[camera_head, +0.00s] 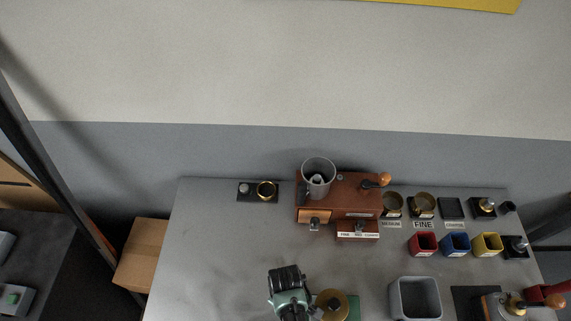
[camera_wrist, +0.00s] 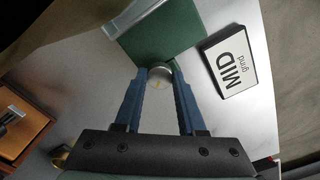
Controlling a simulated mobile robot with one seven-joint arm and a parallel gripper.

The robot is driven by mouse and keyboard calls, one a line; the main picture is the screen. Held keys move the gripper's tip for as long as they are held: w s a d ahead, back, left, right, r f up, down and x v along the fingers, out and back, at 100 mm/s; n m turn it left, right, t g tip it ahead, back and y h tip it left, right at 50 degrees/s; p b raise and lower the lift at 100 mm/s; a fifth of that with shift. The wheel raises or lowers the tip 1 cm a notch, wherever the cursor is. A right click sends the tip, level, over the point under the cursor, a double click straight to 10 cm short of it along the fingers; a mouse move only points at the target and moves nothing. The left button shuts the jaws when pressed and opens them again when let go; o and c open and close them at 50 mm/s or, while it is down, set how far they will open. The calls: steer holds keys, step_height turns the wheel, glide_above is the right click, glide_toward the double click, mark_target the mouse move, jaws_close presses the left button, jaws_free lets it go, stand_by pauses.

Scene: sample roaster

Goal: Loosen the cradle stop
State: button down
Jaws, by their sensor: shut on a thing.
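My gripper (camera_wrist: 160,72) shows in the wrist view with its two blue fingers shut on a small round silver knob (camera_wrist: 159,81), which I take to be the cradle stop. The knob sits at the edge of a green block (camera_wrist: 170,38), which looks like the cradle's base. In the head view my gripper (camera_head: 316,313) is at the bottom, beside a brass round part (camera_head: 331,301) and the green base (camera_head: 354,307). The knob is hidden there by my arm.
A wooden grinder (camera_head: 345,195) stands at the back. A grey bin (camera_head: 415,298) and red (camera_head: 423,244), blue (camera_head: 455,244) and yellow (camera_head: 487,244) cups are to the right.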

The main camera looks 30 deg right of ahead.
steer(key=c, duration=0.5)
jaws_free()
step_height(320, 180, up, 13)
stand_by(0.4)
